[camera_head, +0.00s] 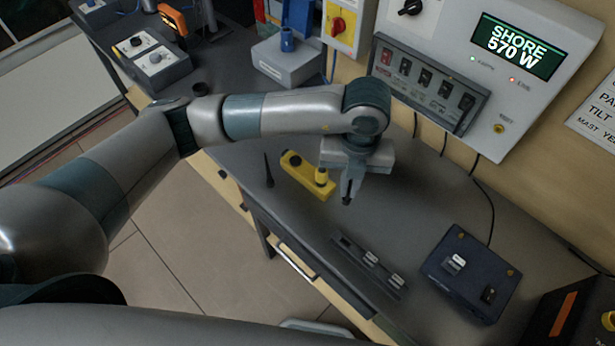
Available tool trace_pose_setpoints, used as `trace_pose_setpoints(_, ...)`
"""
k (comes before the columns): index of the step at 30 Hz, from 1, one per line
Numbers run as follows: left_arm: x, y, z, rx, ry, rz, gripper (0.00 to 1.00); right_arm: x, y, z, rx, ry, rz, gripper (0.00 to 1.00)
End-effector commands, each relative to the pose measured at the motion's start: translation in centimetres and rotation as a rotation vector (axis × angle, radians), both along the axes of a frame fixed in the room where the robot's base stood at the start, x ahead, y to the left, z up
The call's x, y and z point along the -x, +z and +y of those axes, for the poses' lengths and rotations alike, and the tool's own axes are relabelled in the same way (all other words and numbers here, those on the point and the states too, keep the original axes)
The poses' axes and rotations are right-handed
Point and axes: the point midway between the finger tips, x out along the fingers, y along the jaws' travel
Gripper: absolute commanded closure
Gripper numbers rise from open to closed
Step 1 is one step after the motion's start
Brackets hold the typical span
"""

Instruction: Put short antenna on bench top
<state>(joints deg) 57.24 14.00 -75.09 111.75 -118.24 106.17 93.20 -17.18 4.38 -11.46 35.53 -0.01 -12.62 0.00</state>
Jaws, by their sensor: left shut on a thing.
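My left gripper (347,192) points down over the grey bench top (300,215), just right of a yellow block. It is shut on a small dark thing (347,199) that shows at its fingertips. The fingers hide most of it, so I cannot tell surely if it is the short antenna. A thin black tapered rod (268,172), shaped like an antenna, stands upright near the bench's front edge, left of the yellow block (306,177). My right gripper is not in view.
A dark slotted strip (368,265) and a dark blue box (468,272) lie to the right. A switch panel (428,85) and a SHORE display (516,47) are on the back wall.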

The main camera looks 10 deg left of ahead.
Motion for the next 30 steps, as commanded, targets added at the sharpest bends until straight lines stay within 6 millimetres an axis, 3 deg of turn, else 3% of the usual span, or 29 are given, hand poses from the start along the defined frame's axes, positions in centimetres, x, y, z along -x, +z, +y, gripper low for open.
trace_pose_setpoints(11,0.0,0.0,-0.1,0.0,0.018,0.0,1.0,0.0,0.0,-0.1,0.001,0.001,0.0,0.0)
trace_pose_setpoints(17,-0.1,-0.7,1.0,-0.001,0.019,0.0,1.0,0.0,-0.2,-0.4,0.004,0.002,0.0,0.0)
trace_pose_setpoints(30,-1.0,-5.3,8.5,-0.002,0.02,0.0,1.0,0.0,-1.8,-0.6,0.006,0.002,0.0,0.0)
